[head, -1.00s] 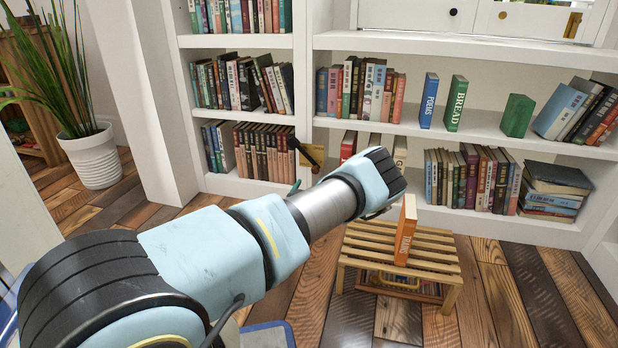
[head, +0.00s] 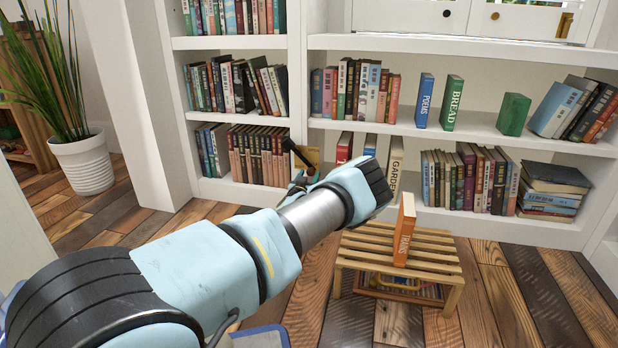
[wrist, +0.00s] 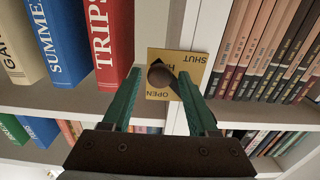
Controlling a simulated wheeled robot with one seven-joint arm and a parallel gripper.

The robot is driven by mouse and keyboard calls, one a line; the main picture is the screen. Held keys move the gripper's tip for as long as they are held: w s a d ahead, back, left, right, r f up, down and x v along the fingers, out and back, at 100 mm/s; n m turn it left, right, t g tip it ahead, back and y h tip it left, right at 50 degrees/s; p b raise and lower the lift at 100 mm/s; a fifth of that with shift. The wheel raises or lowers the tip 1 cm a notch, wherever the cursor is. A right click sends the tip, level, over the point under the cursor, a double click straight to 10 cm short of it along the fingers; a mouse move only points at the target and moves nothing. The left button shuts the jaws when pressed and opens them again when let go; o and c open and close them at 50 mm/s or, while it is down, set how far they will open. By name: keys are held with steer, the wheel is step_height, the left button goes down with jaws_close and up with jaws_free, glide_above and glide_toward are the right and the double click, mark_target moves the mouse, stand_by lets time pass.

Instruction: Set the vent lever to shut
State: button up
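The vent lever (head: 300,155) is a dark handle on a yellow plate (head: 313,156), fixed to the bookcase upright. In the wrist view, the plate (wrist: 157,56) carries the words OPEN and SHUT, and the lever's dark round knob (wrist: 160,75) points toward the camera. I cannot tell for certain which word the lever is set at. My gripper (wrist: 158,80) is open, its green fingers on either side of the knob in that view, with gaps showing. Its depth relative to the knob is unclear. In the head view, my gripper (head: 304,181) is partly hidden by my wrist, just below the lever.
Books stand close by, such as the red TRIPS book (wrist: 103,38) and a brown row (wrist: 265,50). A slatted stool (head: 440,258) with an orange book (head: 404,230) stands at right. A potted plant (head: 82,160) stands at left. Floor shows around the stool.

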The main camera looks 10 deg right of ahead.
jaws_close()
stand_by(1.1)
